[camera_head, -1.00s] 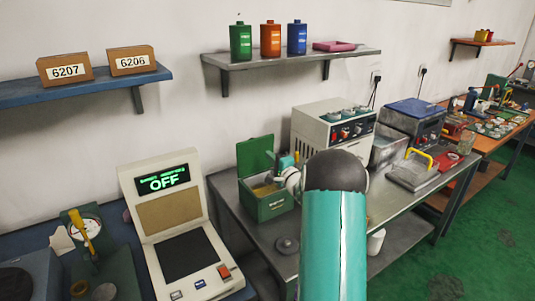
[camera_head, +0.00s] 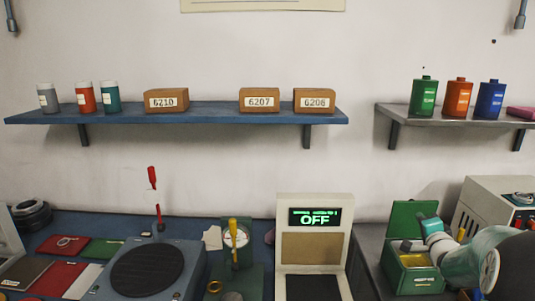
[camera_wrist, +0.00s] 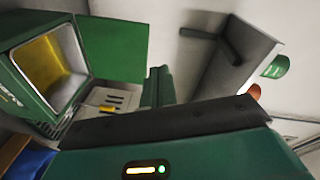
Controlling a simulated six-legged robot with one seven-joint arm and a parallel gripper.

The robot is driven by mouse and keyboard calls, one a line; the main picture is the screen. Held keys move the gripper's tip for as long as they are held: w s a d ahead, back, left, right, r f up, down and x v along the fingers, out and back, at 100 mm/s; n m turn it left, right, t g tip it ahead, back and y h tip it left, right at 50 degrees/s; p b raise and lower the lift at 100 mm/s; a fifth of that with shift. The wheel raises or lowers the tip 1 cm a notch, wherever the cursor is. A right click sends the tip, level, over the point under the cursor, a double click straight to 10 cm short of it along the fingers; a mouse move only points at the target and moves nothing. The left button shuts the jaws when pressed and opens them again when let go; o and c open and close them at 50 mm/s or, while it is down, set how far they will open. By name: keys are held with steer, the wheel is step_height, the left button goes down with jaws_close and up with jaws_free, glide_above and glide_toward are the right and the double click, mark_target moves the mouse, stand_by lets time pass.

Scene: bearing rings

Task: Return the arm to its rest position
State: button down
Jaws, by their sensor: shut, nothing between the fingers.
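My arm (camera_head: 478,262) enters the head view at the lower right, its teal and white wrist pointing left. My gripper (camera_head: 402,245) appears across the open green box (camera_head: 413,277), overlapping its opening in the picture; the height between them is hard to judge. In the wrist view the dark green gripper body fills the bottom, and the narrow fingers (camera_wrist: 159,72) are together with nothing between them. The green box (camera_wrist: 28,98), with its yellow inside, lies to their left there, and its raised lid (camera_wrist: 115,45) is just behind them.
A machine with an OFF display (camera_head: 315,217) stands left of the box, and a white control unit (camera_head: 490,205) right of it. A grey shelf (camera_head: 450,122) with bottles hangs above. A blue shelf (camera_head: 225,112) holds cartons.

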steer(key=s+a+r+n+g, duration=0.3)
steer(key=s+a, duration=0.2)
steer(key=a, duration=0.4)
steer(key=s+a+r+n+g, duration=0.25)
steer(key=s+a+n, duration=0.2)
steer(key=a, duration=0.45)
steer(key=s+a+f+n+g+y, duration=0.2)
steer(key=s+a+n, duration=0.2)
steer(key=s+a, duration=0.4)
steer(key=s+a+f+n+g+y, duration=0.1)
steer(key=s+a+n, duration=0.4)
steer(key=s, duration=1)
steer(key=a+f+g, duration=0.1)
steer(key=a+g, duration=0.1)
steer(key=a, duration=0.1)
steer(key=shift+a+f+g+y, duration=0.15)
steer(key=shift+g+y, duration=0.2)
steer(key=shift+y, duration=0.05)
